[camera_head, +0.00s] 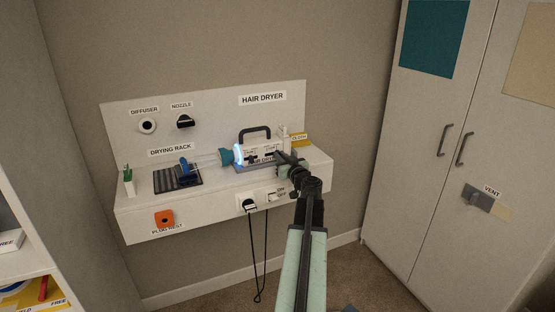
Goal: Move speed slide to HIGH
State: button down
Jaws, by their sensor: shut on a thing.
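The hair dryer (260,151) lies on a grey base on the wall shelf, under the HAIR DRYER sign. It has a white body, a black handle loop on top and a blue nozzle end at left with a pale glow. My gripper (279,157) reaches from the lower right to the right part of the dryer's body. It is shut on a small part there, which looks to be the speed slide. The jaws hide the slide, and its setting and marks are too small to read.
A drying rack (178,178) with a blue-handled brush stands left of the dryer. A black plug (249,204) with a hanging cord sits in the shelf front. An orange plug rest (164,218) is at left. A white cabinet (450,130) stands at right.

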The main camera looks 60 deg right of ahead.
jog(key=shift+s+d, duration=0.15)
jog(key=shift+s, duration=0.05)
jog(key=c, duration=1.4)
grip_release()
jog(key=shift+w+a, duration=0.2)
jog(key=shift+w, duration=0.05)
jog(key=v, duration=0.8)
jog(key=shift+f, duration=0.1)
